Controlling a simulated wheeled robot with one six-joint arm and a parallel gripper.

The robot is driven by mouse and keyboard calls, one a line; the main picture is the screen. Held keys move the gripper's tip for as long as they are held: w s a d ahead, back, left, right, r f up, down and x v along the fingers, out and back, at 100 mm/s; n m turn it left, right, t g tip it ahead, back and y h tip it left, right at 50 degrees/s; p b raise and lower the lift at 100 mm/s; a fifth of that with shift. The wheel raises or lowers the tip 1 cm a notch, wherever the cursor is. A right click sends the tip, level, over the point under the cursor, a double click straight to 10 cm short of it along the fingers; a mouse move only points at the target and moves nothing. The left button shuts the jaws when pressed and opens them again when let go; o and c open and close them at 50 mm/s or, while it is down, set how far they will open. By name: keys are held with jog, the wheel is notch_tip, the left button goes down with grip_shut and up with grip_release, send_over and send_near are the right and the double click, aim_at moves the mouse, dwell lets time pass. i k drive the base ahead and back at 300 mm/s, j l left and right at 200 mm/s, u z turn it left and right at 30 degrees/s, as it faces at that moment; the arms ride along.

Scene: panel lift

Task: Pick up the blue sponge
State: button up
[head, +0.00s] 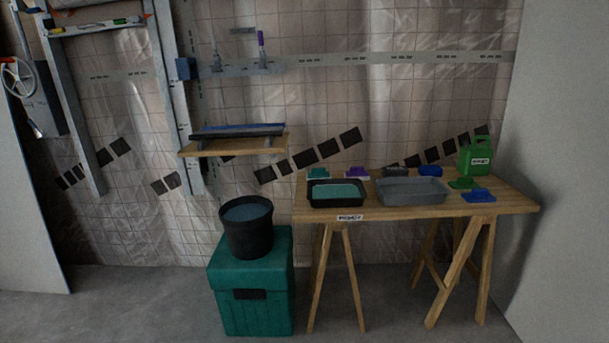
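A small rounded blue block (430,170), which looks like the blue sponge, lies at the back of the wooden trestle table, behind the grey tray. A flatter blue item (478,196) lies at the table's front right; it is too small to tell whether it is a cloth, a pad or a tool. My gripper is not in view.
The wooden table (510,207) also bears a grey tray (411,191), a black tray (337,194), a green jug (474,160), a green item (463,184) and teal, purple and dark items along the back. A black bucket (246,235) stands on a teal box (251,312). Grey floor in front is clear.

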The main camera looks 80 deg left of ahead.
aim_at(436, 170)
jog(key=u, duration=2.05)
